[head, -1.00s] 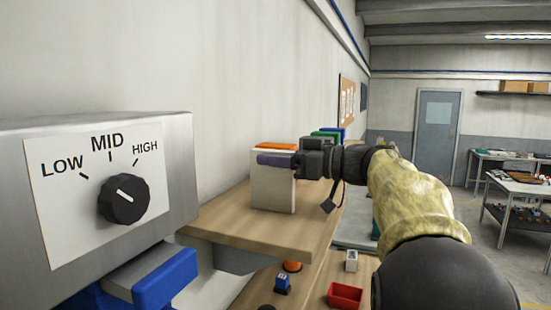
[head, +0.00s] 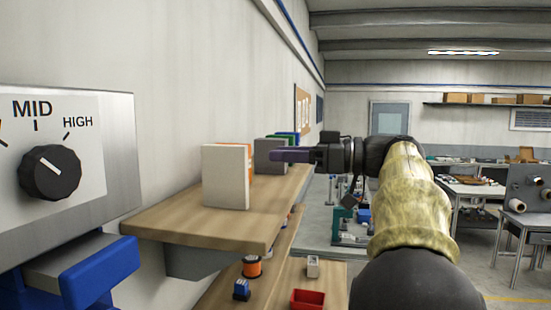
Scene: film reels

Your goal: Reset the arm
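My arm, in a mottled yellow sleeve (head: 412,200), reaches up from the lower right and bends left in the head view. My gripper (head: 275,156), with purple fingers, points left above the wooden shelf. It is seen from the side, so the gap between its fingers is hidden. No held object shows. A white box with an orange side (head: 226,177) stands upright on the shelf, left of the fingertips. A grey box (head: 270,146) shows behind the fingers.
A metal control box with a black knob (head: 50,173) and blue parts is close at left. Under the shelf (head: 190,225) are an orange-and-white spool (head: 252,267), a blue item (head: 241,289) and a red bin (head: 308,299). Tables stand at right; floor lies between.

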